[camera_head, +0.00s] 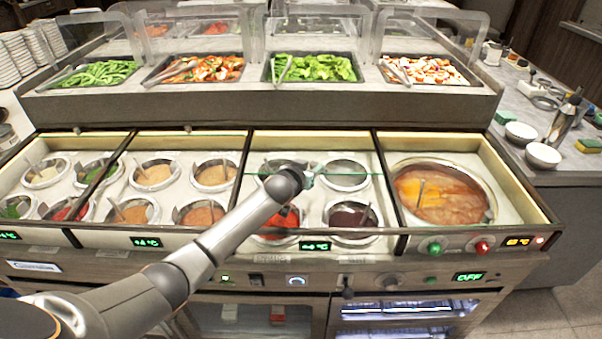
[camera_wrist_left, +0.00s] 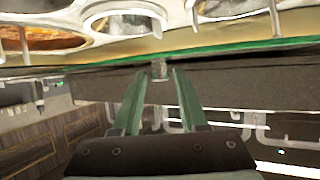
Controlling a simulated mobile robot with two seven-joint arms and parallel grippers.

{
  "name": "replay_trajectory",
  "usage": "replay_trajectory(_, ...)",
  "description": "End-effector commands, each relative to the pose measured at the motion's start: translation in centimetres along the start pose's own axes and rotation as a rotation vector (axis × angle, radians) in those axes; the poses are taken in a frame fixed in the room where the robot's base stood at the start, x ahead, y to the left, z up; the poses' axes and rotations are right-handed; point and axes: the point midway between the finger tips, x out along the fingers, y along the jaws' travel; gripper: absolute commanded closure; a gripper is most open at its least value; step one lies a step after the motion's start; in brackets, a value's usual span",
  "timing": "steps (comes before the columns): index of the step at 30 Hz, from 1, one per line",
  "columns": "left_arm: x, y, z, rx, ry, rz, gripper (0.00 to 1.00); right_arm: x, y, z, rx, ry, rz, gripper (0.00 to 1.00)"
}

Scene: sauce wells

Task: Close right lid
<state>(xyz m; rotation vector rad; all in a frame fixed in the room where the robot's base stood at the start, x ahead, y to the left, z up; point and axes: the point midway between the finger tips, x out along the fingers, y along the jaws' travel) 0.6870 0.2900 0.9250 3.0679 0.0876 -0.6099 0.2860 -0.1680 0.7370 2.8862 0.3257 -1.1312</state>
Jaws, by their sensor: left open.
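A clear glass lid with a thin green edge (camera_head: 345,174) shows over the third well section from the left; its full outline is hard to see. In the left wrist view its green edge (camera_wrist_left: 240,47) runs across, with a small grey knob or handle (camera_wrist_left: 160,69) at it. My left gripper (camera_head: 308,180) is at this edge, above the third section, partly hidden by its own wrist. In the wrist view the green-tinted fingers (camera_wrist_left: 158,84) are apart, with the small handle between or just beyond their tips. I cannot tell whether they touch it. My right gripper is not in view.
A large soup pot (camera_head: 445,205) with a ladle sits uncovered at the right. Round sauce wells (camera_head: 154,174) with spoons fill the sections on the left. Food trays (camera_head: 313,68) stand behind on a raised shelf under clear guards. White bowls (camera_head: 543,155) stand on the right counter.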

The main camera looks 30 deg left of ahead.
Motion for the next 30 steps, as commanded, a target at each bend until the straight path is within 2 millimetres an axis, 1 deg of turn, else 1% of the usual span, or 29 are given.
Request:
replay_trajectory(18,-8.7,0.0,0.1,0.003,-0.001,0.000,0.57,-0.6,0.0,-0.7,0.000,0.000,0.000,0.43)
replay_trajectory(21,-9.8,0.0,0.1,0.002,0.000,0.000,0.57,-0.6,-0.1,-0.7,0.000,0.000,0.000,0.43)
replay_trajectory(25,-10.9,0.0,0.1,0.002,-0.001,0.000,0.57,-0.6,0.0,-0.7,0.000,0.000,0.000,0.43)
replay_trajectory(30,-11.4,0.0,0.0,0.002,-0.001,-0.001,0.57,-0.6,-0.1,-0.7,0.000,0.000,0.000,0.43)
